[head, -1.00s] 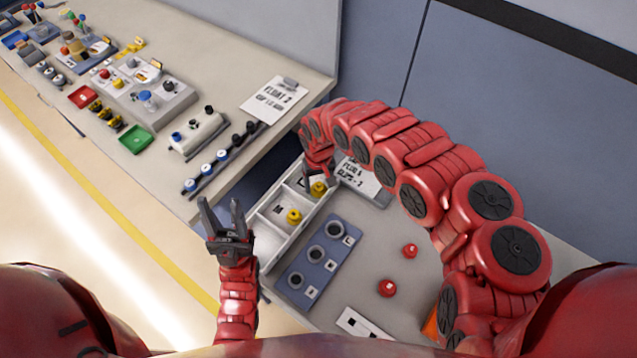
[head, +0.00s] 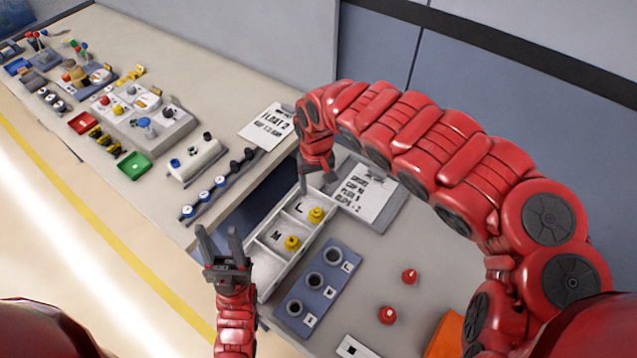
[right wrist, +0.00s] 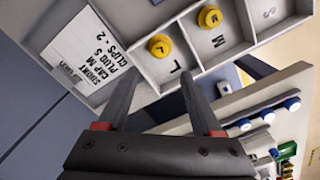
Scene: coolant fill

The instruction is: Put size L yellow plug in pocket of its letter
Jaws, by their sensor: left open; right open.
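A yellow plug (head: 316,215) stands in the pocket marked L of the white tray (head: 262,287). In the right wrist view this plug (right wrist: 160,45) sits beside the printed L, inside the pocket walls. A second yellow plug (head: 292,243) stands in the M pocket, and it also shows in the right wrist view (right wrist: 209,17). My right gripper (head: 316,183) is open and empty above the tray's far end, apart from the L plug. In the right wrist view its fingers (right wrist: 160,78) are spread with nothing between them. My left gripper (head: 218,233) is open and empty left of the tray.
A blue-grey block (head: 304,322) with three round sockets lies right of the tray. A printed card (head: 370,193) lies beyond it. Two red caps (head: 410,276) (head: 387,315) stand on the clear grey table. A second bench (head: 215,215) with many parts runs left.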

